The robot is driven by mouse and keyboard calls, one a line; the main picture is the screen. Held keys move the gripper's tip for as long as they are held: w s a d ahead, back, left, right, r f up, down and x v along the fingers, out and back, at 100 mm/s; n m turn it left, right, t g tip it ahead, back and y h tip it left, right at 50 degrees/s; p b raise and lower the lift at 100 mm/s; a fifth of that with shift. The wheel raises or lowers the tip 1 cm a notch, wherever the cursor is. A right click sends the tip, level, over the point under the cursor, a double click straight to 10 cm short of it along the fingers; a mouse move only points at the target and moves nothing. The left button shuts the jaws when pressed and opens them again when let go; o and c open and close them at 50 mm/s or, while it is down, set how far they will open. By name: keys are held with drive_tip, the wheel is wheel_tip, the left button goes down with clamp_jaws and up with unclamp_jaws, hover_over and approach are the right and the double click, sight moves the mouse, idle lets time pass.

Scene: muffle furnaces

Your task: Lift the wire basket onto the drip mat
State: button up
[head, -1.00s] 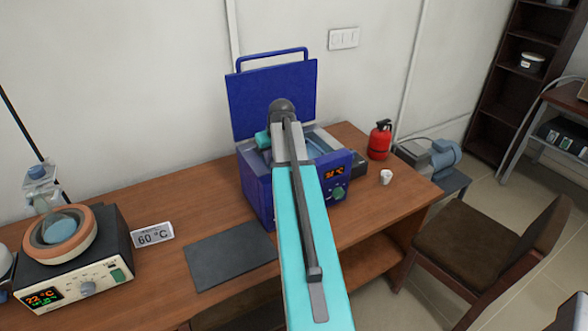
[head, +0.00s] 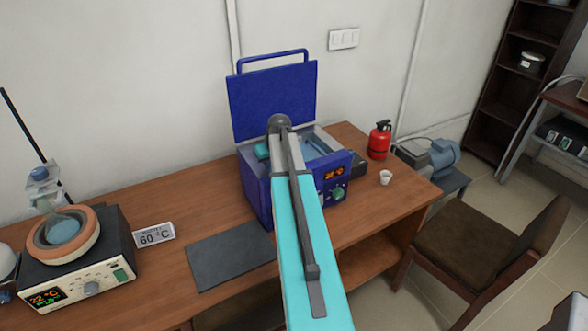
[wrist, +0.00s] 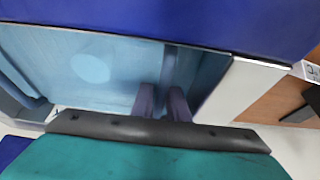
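The wire basket cannot be made out in either view. The dark grey drip mat (head: 232,256) lies flat and bare on the bench, left of and in front of the blue bath (head: 258,200). The bath's lid (head: 272,98) stands open. In the head view my arm hides much of the bath opening and my fingers. In the wrist view my gripper (wrist: 162,104) points into the pale blue bath interior (wrist: 90,95). Its two fingers show a narrow gap, and whether a thin wire lies between them cannot be told.
A red extinguisher (head: 379,140) and a small white cup (head: 385,177) are right of the bath. The bench front between mat and heater is clear.

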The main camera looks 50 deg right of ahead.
idle(0.8)
clamp_jaws()
drive_tip(key=shift+r, duration=0.15)
wheel_tip(320, 180, up, 18)
drive_tip(key=b, duration=0.4)
idle(0.6)
drive_tip(key=shift+a, duration=0.1)
idle(0.5)
